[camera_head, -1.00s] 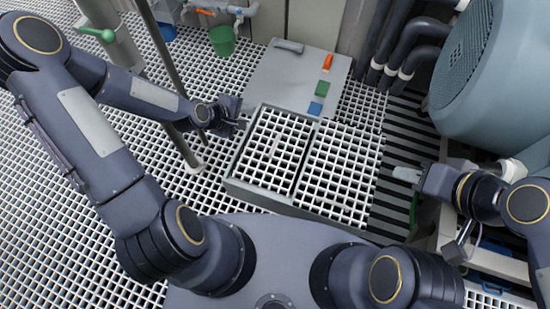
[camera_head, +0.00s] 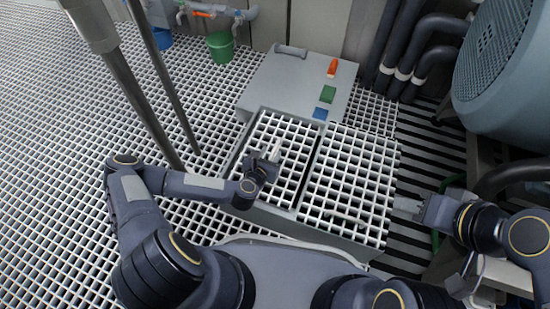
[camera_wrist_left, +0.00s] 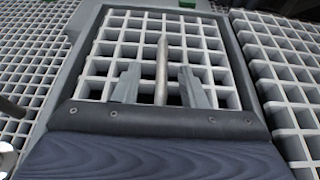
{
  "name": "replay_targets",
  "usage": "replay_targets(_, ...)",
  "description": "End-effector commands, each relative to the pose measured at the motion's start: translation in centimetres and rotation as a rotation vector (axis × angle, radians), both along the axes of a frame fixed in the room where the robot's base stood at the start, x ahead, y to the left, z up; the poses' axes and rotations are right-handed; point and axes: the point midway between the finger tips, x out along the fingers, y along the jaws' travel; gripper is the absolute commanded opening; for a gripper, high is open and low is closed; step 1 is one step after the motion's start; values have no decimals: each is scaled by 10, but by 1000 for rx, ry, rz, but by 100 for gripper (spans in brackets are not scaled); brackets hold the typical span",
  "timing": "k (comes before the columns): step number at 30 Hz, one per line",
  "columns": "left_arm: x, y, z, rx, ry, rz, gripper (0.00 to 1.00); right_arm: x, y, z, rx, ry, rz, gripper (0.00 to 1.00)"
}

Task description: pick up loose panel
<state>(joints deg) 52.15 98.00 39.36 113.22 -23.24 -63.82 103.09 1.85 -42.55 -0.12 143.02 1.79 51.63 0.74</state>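The loose panel appears to be the left grating panel (camera_head: 290,130), a white square lattice lying flat in a grey frame; it also fills the middle of the left wrist view (camera_wrist_left: 108,48). A pale upright bar (camera_wrist_left: 161,60), perhaps its handle, stands on it and also shows in the head view (camera_head: 275,150). My left gripper (camera_head: 270,160) is over this panel, open, with one finger on each side of the bar. I cannot tell whether the fingers touch it. My right gripper (camera_head: 408,206) is beside the right grating panel (camera_head: 350,180); its finger gap is unclear.
A grey box lid (camera_head: 290,80) with red, green and blue blocks lies behind the panels. A green bucket (camera_head: 220,46) stands at the back. Poles rise at the left. A large blue-grey machine (camera_head: 515,80) and dark pipes crowd the right.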

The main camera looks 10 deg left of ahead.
Motion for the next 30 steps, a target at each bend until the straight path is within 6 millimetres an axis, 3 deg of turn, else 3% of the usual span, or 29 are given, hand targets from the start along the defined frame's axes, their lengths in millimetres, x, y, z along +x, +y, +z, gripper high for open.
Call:
replay_targets(4,18,-6,-18,3,-3,-4,38,0,0,-20,0,0,0,36)
replay_targets(9,37,-10,-24,3,-2,-2,38,0,0,-28,0,0,0,36)
replay_targets(18,41,-11,-23,2,1,-3,38,0,0,-27,0,0,0,36)
replay_targets(27,41,-11,-23,2,1,-3,0,0,0,-27,0,0,0,36)
replay_targets(30,41,-11,-23,2,1,-3,0,0,0,-27,0,0,0,36)
